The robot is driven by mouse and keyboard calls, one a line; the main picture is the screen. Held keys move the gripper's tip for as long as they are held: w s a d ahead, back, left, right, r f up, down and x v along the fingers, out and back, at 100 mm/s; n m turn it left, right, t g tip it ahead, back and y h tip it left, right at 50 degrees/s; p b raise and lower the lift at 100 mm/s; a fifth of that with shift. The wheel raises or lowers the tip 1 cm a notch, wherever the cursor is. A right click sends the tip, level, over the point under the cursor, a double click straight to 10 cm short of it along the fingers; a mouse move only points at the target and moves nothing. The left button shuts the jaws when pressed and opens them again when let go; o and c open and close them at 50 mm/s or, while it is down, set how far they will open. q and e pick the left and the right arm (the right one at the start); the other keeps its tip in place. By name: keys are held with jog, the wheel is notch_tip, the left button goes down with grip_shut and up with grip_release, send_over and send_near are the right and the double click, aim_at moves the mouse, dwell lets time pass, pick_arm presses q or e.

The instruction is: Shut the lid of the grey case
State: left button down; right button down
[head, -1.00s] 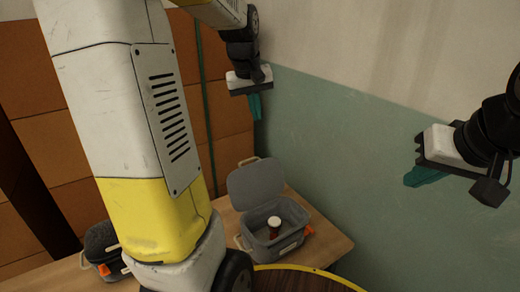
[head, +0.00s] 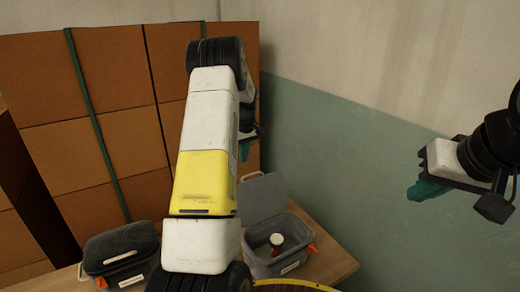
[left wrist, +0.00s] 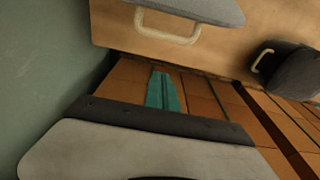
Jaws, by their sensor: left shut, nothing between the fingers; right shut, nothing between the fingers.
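The grey case (head: 290,262) stands on the wooden table with its lid (head: 263,198) raised at the back. A small red-brown bottle with a white cap (head: 277,240) is inside it. My left gripper (head: 244,151) is shut and empty, behind and above the raised lid, partly hidden by my arm. In the left wrist view its teal fingers (left wrist: 165,92) are together, apart from a grey surface with a pale handle (left wrist: 167,30), which looks like the lid. My right gripper (head: 428,189) is shut and empty, in the air to the right of the case.
Stacked brown boxes (head: 120,130) and a green-and-white wall (head: 360,170) stand behind. The right end of the table is bare.

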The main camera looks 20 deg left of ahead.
pick_arm(q)
jog(key=shift+s+d+f, duration=0.35)
jog(key=shift+d+f, duration=0.05)
jog(key=shift+f, duration=0.3)
jog(key=shift+s+d+f, duration=0.35)
jog(key=shift+d+f, duration=0.1)
jog(key=shift+f, duration=0.3)
jog(key=shift+s+d+f, duration=0.35)
jog(key=shift+d+f, duration=0.05)
jog(key=shift+f, duration=0.3)
